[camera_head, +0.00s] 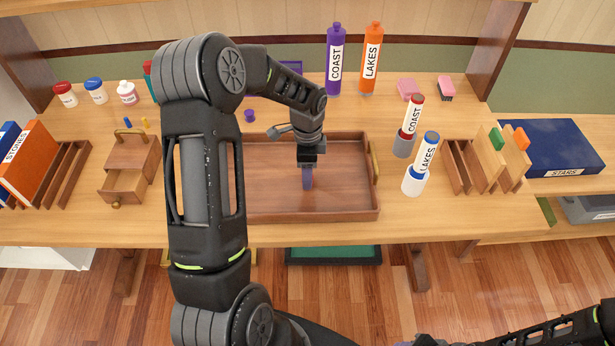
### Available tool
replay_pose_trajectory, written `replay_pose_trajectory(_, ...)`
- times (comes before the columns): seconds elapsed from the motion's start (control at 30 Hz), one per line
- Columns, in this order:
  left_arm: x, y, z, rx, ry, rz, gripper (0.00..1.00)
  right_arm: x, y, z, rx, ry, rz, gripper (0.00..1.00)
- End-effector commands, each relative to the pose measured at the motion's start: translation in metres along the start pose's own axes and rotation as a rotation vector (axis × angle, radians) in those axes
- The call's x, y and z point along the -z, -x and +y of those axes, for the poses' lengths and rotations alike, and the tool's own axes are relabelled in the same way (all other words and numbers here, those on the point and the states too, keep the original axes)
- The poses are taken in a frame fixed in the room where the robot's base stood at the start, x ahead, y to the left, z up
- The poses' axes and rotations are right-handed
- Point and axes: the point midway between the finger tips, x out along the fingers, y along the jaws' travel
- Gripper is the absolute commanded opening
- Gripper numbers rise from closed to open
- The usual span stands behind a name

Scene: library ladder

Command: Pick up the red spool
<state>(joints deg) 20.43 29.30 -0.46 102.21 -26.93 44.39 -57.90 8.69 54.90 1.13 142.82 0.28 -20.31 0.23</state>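I cannot make out a red spool in this view; my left arm covers part of the table and tray. My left gripper (307,163) points straight down over the brown wooden tray (345,205). A small purple piece (307,178), with a reddish tint at its edge, shows right at its fingertips. I cannot tell whether the fingers are closed on it. A small purple spool-like piece (249,115) stands on the table behind the tray. My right arm is low at the bottom right, and its gripper is not clearly seen.
Purple (335,60) and orange (371,60) bottles stand at the back. Labelled tubes stand in a grey cup (403,146) and a white-blue cup (413,182) right of the tray. A small drawer box (130,165) is at left, wooden racks (470,165) at right. Small jars (96,91) stand back left.

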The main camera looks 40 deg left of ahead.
Motion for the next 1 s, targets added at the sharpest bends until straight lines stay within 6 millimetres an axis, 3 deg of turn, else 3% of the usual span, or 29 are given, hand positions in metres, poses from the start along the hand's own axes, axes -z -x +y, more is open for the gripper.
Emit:
replay_pose_trajectory(0.2, 0.0, -0.021, 0.0, -0.001, 0.002, 0.0, 0.56, -0.001, 0.005, -0.001, -0.002, -0.001, -0.002, 0.4)
replay_pose_trajectory(0.77, 0.0, -0.021, 0.0, 0.0, 0.001, 0.0, 0.56, -0.001, 0.004, -0.001, -0.001, -0.001, -0.002, 0.4)
replay_pose_trajectory(1.0, 0.0, -0.021, 0.0, 0.0, 0.001, 0.0, 0.38, -0.001, 0.004, -0.001, -0.001, -0.001, -0.001, 0.4)
